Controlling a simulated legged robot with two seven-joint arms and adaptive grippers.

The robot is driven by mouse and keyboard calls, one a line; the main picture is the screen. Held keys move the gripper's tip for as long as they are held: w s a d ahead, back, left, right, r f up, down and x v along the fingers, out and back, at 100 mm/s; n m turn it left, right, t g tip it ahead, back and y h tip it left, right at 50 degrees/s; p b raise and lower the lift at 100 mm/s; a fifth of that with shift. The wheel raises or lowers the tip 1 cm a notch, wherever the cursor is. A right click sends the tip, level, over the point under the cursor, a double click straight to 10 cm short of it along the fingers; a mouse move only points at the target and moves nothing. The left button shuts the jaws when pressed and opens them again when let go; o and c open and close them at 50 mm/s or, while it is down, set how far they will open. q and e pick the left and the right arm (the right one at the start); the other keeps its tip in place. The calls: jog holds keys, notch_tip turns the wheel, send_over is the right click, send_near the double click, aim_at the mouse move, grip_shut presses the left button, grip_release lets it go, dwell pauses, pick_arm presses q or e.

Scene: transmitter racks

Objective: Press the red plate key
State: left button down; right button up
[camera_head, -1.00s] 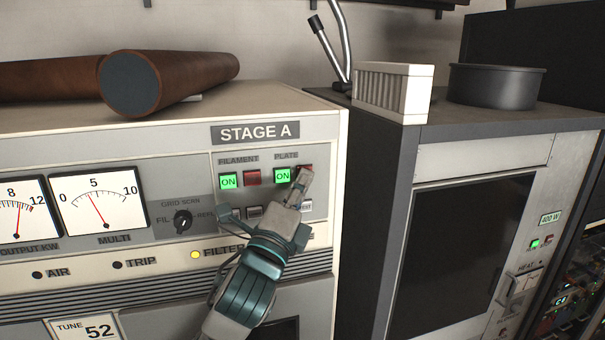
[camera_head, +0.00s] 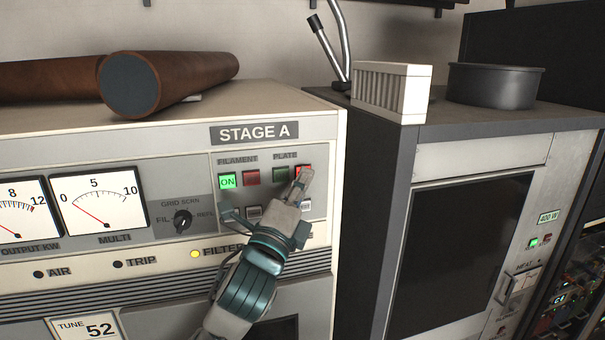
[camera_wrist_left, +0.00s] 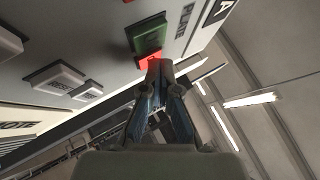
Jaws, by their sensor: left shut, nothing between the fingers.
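The red plate key (camera_head: 304,170) is at the right end of the PLATE pair on the STAGE A panel. In the left wrist view the red key (camera_wrist_left: 151,61) glows just beyond the closed fingertips (camera_wrist_left: 158,66). The green plate key (camera_head: 280,175) beside it is dark; it also shows in the left wrist view (camera_wrist_left: 150,38). My right gripper is not in view.
The filament green key (camera_head: 228,181) is lit ON, with an unlit red filament key (camera_head: 252,177) beside it. Grey keys (camera_head: 254,212) sit below, partly behind my gripper. The multi meter (camera_head: 98,200) needle rests near zero. A dark cabinet (camera_head: 460,250) stands at right.

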pick_arm(q)
jog(key=shift+s+d, duration=0.3)
jog(key=shift+d, duration=0.3)
jog(key=shift+s+d, duration=0.3)
jog(key=shift+d, duration=0.25)
jog(key=shift+a, duration=0.2)
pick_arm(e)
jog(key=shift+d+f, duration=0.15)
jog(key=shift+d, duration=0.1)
pick_arm(q)
jog(key=s, duration=0.1)
jog(key=s+d, duration=0.1)
jog(key=s, duration=0.2)
jog(key=shift+s+d+b, duration=0.35)
jog(key=shift+s+b, duration=0.05)
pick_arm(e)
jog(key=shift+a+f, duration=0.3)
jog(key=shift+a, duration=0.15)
pick_arm(q)
jog(key=shift+a, duration=0.2)
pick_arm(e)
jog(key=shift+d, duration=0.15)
pick_arm(q)
jog(key=shift+f, duration=0.1)
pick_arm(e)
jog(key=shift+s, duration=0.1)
